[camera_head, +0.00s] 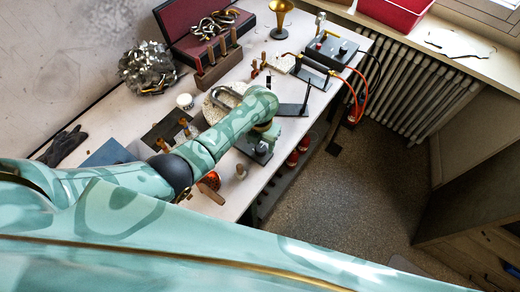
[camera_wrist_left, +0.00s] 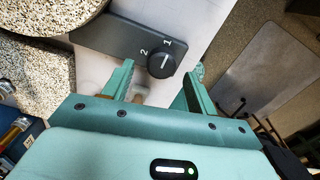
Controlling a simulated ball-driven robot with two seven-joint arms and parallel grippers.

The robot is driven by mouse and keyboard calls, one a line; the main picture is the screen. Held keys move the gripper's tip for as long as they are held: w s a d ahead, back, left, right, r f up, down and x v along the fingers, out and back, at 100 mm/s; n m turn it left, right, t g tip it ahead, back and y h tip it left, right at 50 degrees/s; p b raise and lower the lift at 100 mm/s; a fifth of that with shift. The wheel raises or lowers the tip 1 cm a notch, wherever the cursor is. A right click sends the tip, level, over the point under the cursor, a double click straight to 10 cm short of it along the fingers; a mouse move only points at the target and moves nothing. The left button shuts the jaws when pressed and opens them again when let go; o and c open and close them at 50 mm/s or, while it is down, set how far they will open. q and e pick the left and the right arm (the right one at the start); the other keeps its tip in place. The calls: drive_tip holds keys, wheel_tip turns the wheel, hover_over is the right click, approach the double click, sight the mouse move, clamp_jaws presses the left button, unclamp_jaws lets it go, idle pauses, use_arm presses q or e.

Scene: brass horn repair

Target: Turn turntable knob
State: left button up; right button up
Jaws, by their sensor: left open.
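In the left wrist view the turntable knob (camera_wrist_left: 162,62) is a round black knob on a dark grey control bar (camera_wrist_left: 110,36). The numbers 1 and 2 are printed beside it, and its white mark points roughly towards the 1. The speckled round turntable (camera_wrist_left: 45,14) is at the upper left of that view. My left gripper (camera_wrist_left: 159,72) is open, its fingertips on either side of the knob in the picture; I cannot tell whether they touch it. In the head view my left arm hides the knob, and the turntable (camera_head: 219,101) is partly covered.
The white bench (camera_head: 232,205) is crowded. A red-lined case (camera_head: 182,18), a brass horn bell (camera_head: 281,18), a wooden tool rack (camera_head: 219,68) and a black control box (camera_head: 329,50) with orange hoses stand towards the back. The bench edge and open floor (camera_head: 345,200) lie to the right.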

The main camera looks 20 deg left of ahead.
sight(261, 148)
use_arm(q)
wheel_tip(261, 148, down, 3)
drive_tip(key=shift+d+r+b, duration=0.15)
drive_tip(key=shift+r+b, duration=0.05)
drive_tip(key=shift+b, duration=0.2)
drive_tip(key=shift+f, duration=0.25)
use_arm(e)
drive_tip(key=shift+s+a+f, duration=0.1)
drive_tip(key=shift+a+f, duration=0.4)
drive_tip(key=shift+f, duration=0.25)
use_arm(q)
drive_tip(key=c, duration=1)
use_arm(e)
drive_tip(key=shift+d, duration=0.4)
